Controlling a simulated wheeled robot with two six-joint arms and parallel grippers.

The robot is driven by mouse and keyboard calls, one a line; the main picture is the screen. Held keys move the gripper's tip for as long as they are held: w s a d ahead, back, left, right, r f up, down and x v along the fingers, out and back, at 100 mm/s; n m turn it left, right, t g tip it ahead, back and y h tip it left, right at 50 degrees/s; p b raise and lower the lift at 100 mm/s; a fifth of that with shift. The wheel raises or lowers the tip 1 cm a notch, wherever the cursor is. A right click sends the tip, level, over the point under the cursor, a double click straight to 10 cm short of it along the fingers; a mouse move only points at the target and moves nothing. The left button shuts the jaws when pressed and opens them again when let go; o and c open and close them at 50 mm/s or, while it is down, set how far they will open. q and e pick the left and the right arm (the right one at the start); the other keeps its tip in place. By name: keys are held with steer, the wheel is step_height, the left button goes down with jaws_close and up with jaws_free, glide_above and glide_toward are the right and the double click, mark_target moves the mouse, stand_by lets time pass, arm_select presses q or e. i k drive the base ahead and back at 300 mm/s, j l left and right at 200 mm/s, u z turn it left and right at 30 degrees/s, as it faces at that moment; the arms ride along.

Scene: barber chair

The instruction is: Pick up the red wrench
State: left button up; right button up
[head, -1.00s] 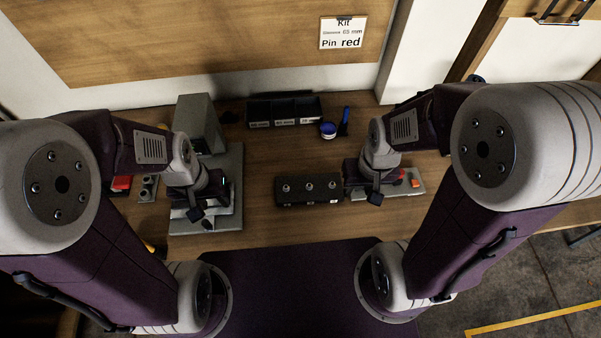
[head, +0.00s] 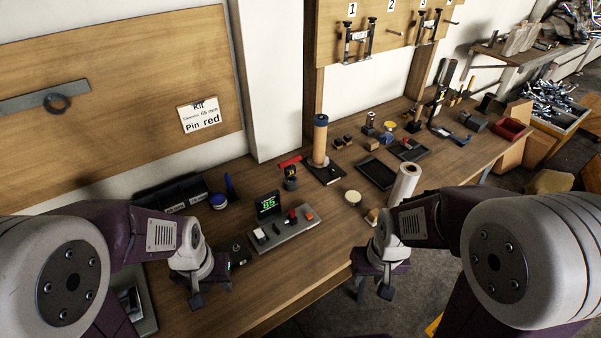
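No object is clearly recognisable as a red wrench. My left gripper (head: 194,290) hangs over the front of the bench at the left, beside a dark block. My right gripper (head: 385,282) hangs near the bench's front edge, well to the right of and nearer than the red piece. Nothing shows held in either gripper. Their finger gaps are too small and dark to read.
The wooden bench (head: 300,290) runs away to the right. A tall tan cylinder (head: 320,140), a white roll (head: 404,184) and a black tray (head: 376,173) stand behind. Dark bins (head: 170,196) are at left.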

mark_target(290, 170)
steer(key=i+l+u, duration=0.15)
steer(key=l+u, duration=0.15)
steer(key=u, duration=0.15)
steer(key=i+l+u, duration=0.1)
steer(key=l+u, duration=0.4)
steer(key=i+l+u, duration=0.1)
steer(key=l+u, duration=0.2)
steer(key=u, duration=0.15)
steer(key=l+u, duration=0.45)
steer(key=k+l+u, duration=0.1)
steer(key=l+u, duration=0.2)
steer(key=u, duration=0.2)
